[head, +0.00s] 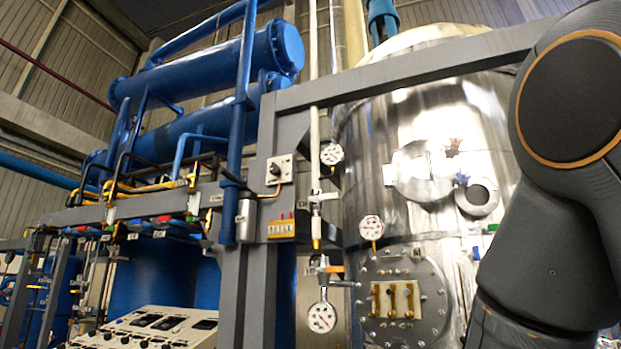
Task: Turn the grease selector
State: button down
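A small pale box with a dark knob (277,168) is fixed to the grey upright post, left of the steel vessel. A copper-coloured pipe runs from it. Its lettering is too small to read, so I cannot tell whether this is the grease selector. A cream plate with brass-coloured handles (396,299) is on the round flange of the steel vessel, and I cannot tell if it is the selector either. My dark arm link fills the right edge. My gripper is out of view.
The shiny steel vessel (365,195) stands at centre right, with dial gauges (371,228) and (321,317) near it. A grey beam (400,72) crosses in front. A sloped control panel (150,328) is at lower left, below blue tanks (205,65) and pipes.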

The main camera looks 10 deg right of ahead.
aim_at(274, 169)
jog(key=z, duration=0.05)
jog(key=i, duration=0.8)
jog(key=u, duration=0.2)
jog(key=k, duration=0.6)
jog(key=u, duration=0.4)
jog(key=i, duration=0.5)
jog(key=z, duration=0.05)
jog(key=k, duration=0.5)
jog(key=u, duration=0.85)
jog(key=i, duration=0.65)
jog(key=z, duration=0.5)
